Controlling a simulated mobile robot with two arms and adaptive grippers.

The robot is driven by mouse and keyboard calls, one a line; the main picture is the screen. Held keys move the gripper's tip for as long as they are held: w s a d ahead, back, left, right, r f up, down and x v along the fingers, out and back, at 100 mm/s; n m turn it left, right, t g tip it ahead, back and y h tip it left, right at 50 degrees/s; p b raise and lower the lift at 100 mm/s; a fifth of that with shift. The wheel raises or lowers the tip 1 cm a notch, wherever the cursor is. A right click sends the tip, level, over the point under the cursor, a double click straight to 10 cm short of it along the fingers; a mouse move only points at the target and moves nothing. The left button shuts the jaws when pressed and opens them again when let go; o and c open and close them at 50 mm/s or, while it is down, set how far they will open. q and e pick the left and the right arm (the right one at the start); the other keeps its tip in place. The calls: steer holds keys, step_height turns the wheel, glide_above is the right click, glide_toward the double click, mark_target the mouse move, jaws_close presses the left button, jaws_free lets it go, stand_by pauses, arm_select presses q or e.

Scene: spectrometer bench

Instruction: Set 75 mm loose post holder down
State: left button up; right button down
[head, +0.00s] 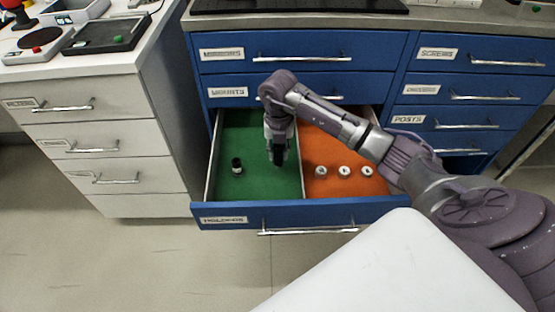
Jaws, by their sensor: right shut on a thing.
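The drawer labelled HOLDERS (290,214) stands open. It has a green compartment (225,138) on the left and an orange one (335,146) on the right. My right gripper (278,158) points down into the green compartment, near the divider. It is shut on the 75 mm loose post holder, which I cannot tell apart from the dark fingers. Whether the holder touches the drawer floor is not clear. A dark post holder (237,165) stands upright on the green floor, left of and apart from the gripper. My left gripper is not in view.
Several short silver pieces (344,171) stand in a row in the orange compartment. The divider (299,163) runs just right of the gripper. The closed MOUNTS drawer (270,88) is above. A white cabinet (95,150) stands left. The front of the green compartment is clear.

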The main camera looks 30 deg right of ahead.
mark_target(279, 159)
step_height(279, 159, down, 3)
steer(key=shift+r, duration=0.15)
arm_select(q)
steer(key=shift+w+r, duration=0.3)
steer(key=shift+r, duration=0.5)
arm_select(e)
steer(key=shift+f, duration=0.3)
arm_select(q)
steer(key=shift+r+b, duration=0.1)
steer(key=shift+b, duration=0.2)
arm_select(e)
steer(key=shift+f, duration=0.1)
steer(key=c, duration=0.9)
jaws_free()
steer(key=shift+c, duration=0.2)
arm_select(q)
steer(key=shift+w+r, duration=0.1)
arm_select(e)
steer(key=shift+r, duration=0.2)
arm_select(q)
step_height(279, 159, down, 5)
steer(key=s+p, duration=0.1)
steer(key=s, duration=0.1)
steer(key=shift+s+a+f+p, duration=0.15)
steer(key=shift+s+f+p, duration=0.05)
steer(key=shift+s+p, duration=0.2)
arm_select(e)
step_height(279, 159, up, 12)
